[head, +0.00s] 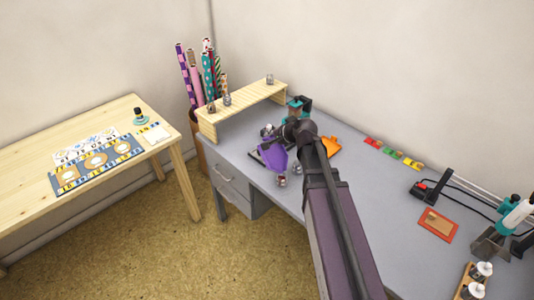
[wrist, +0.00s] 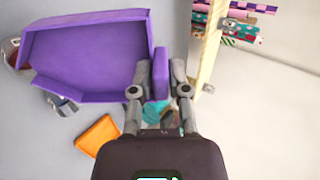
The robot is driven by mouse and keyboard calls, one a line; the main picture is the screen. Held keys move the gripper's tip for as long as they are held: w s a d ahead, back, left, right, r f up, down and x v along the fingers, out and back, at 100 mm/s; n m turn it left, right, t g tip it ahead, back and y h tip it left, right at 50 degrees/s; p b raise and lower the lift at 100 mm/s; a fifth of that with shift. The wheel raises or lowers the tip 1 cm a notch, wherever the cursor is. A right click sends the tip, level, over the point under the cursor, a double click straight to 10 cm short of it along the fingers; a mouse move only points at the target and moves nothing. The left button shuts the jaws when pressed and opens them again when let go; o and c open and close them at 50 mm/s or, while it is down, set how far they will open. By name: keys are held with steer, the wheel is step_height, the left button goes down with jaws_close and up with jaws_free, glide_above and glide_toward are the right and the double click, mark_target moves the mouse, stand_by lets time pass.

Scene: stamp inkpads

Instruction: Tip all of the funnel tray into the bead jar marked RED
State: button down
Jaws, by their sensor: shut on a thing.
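My gripper (wrist: 160,78) is shut on the handle tab of the purple funnel tray (wrist: 90,55). In the head view the tray (head: 273,157) hangs tilted above the desk, its narrow end low. No beads show on its visible inside. One small jar (head: 282,181) with something reddish in it stands just below the narrow end; in the wrist view that jar (wrist: 12,55) is partly hidden by the tray. A second jar (head: 297,169) stands close beside it and also shows under the tray's edge (wrist: 62,103). I cannot read the jar labels.
An orange tray-like thing (head: 331,146) lies right of my arm. A wooden shelf (head: 245,105) with small jars stands at the back left of the grey desk (head: 360,185). Coloured inkpads (head: 393,153) lie along the wall. My arm hides part of the desk.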

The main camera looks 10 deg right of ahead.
steer(key=shift+w+a, duration=0.1)
steer(key=shift+w, duration=0.05)
steer(key=shift+w+a+f+g+h, duration=0.25)
steer(key=shift+w+f+g+h, duration=0.05)
steer(key=shift+w+g, duration=0.1)
steer(key=shift+w+a+f+g+h+p, duration=0.65)
steer(key=shift+w+a+f+g+h, duration=0.05)
steer(key=shift+w+f+g, duration=0.3)
stand_by(0.4)
steer(key=w+a+g+h+p, duration=0.1)
steer(key=w+g+h+p, duration=0.1)
steer(key=shift+w+a+f+g, duration=0.15)
steer(key=shift+a+f+g, duration=0.1)
steer(key=shift+a+g, duration=0.15)
stand_by(0.4)
